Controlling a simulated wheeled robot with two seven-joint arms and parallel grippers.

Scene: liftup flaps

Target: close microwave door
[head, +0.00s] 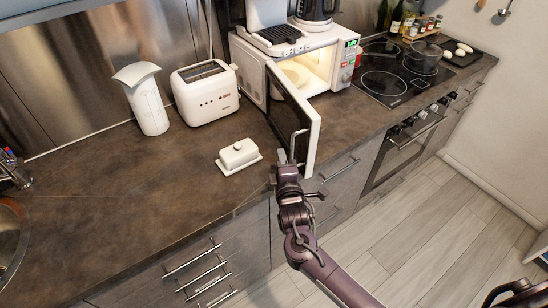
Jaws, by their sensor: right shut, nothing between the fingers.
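A white microwave (330,62) stands on the brown counter with its inside lit and a plate visible within. Its door (313,140) is swung wide open toward me, with a handle (297,140) near its free edge. My right gripper (287,157) is shut and empty at the lower end of the door handle, in front of the dark inner or outer face. I cannot tell whether it touches the door. My left gripper is not clearly in view.
A white butter dish (239,156) sits left of the door. A white toaster (206,93) and a white jug (145,98) stand further left. A griddle and kettle rest on the microwave.

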